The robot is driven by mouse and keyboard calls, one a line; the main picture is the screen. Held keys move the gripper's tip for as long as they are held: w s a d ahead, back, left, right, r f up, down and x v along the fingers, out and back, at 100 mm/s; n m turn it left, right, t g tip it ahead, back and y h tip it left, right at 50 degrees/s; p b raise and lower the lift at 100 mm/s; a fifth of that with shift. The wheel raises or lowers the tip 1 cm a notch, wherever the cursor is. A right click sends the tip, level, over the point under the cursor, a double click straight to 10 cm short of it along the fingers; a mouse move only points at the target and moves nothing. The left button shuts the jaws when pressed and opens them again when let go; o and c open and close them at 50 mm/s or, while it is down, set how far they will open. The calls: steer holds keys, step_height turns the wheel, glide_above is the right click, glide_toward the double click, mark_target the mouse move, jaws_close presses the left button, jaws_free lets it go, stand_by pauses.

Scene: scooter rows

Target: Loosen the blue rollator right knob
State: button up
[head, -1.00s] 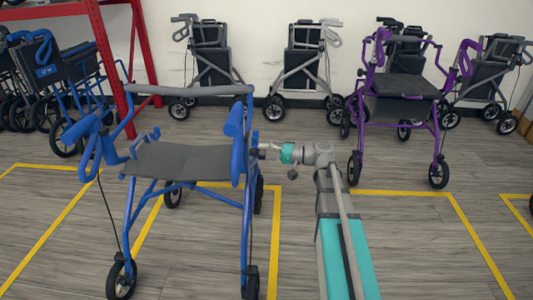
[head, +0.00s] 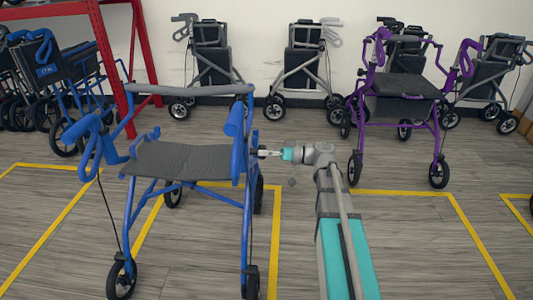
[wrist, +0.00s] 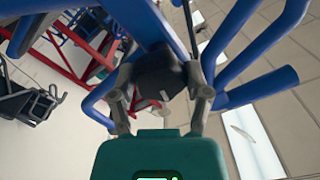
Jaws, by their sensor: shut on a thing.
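The blue rollator (head: 185,158) stands on the floor left of my arm, with a dark grey seat and blue tubes. Its right knob (wrist: 160,76) is black and sits on the blue frame, between my fingers in the wrist view. My gripper (head: 265,152) reaches in from the right at the rollator's right upright, just above seat height. Its two grey fingers are shut on the knob, one on each side. In the head view the knob is too small and covered to make out.
A purple rollator (head: 403,88) stands at the right, behind my arm. Grey rollators (head: 301,70) line the back wall. A red rack (head: 113,70) with blue wheelchairs (head: 50,80) is at the left. Yellow lines mark the floor, which is clear in front.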

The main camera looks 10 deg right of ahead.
steer(key=shift+s+a+n, duration=0.1)
steer(key=shift+s+n, duration=0.05)
steer(key=shift+n, duration=0.25)
steer(key=o, duration=1)
steer(key=shift+o, duration=0.8)
steer(key=shift+d, duration=0.2)
steer(key=v, duration=1.1)
steer(key=shift+d, duration=0.35)
steer(key=shift+r, duration=0.1)
